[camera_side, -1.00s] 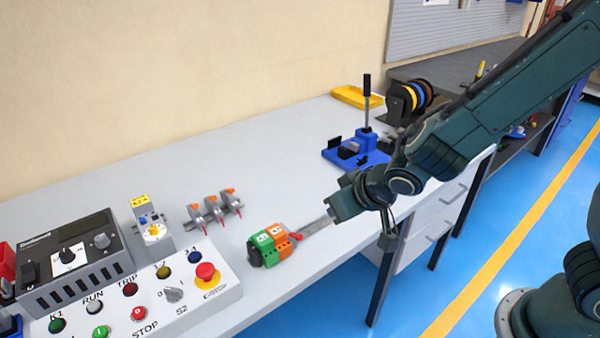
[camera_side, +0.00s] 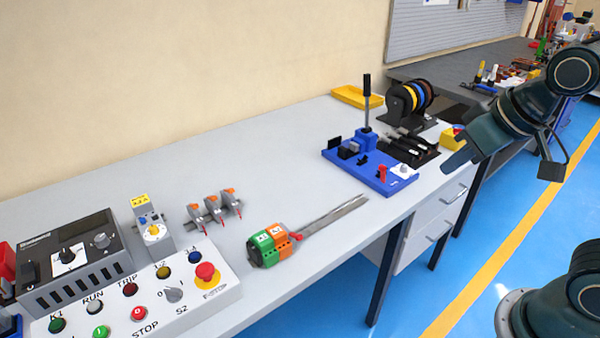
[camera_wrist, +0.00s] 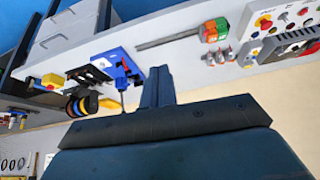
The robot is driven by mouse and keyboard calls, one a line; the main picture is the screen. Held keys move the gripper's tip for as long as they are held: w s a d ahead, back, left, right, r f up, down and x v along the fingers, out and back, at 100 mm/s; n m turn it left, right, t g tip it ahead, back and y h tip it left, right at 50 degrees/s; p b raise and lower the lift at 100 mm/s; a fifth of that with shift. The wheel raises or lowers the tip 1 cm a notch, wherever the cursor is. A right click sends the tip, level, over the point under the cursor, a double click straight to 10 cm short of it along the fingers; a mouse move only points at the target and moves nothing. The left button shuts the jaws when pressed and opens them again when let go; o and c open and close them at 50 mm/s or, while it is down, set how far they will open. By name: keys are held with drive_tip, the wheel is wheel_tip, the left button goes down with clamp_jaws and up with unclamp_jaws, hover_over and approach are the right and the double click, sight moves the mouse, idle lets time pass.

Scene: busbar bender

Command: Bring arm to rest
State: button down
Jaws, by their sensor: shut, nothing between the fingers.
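My gripper (camera_side: 455,160) is at the right in the side view, in the air near the table's front right edge. Its fingers are shut with nothing between them. In the wrist view my gripper (camera_wrist: 158,75) points toward the table, its fingers together. The blue busbar bender (camera_side: 370,165) with its upright black lever stands on the table to the left of my gripper. It also shows in the wrist view (camera_wrist: 122,62).
A grey bar with green and orange blocks (camera_side: 270,243) lies near the front edge. A control panel (camera_side: 135,300) stands at the left. Wire spools (camera_side: 408,103), a yellow tray (camera_side: 357,97) and a small yellow bin (camera_side: 450,138) are at the back right. Open floor lies at the right.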

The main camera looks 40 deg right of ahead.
drive_tip(key=s+d+r, duration=0.1)
drive_tip(key=s+r, duration=0.1)
drive_tip(key=s, duration=0.4)
drive_tip(key=shift+s+d+n, duration=0.2)
drive_tip(key=shift+s+n, duration=0.15)
drive_tip(key=shift+n, duration=0.05)
idle(0.7)
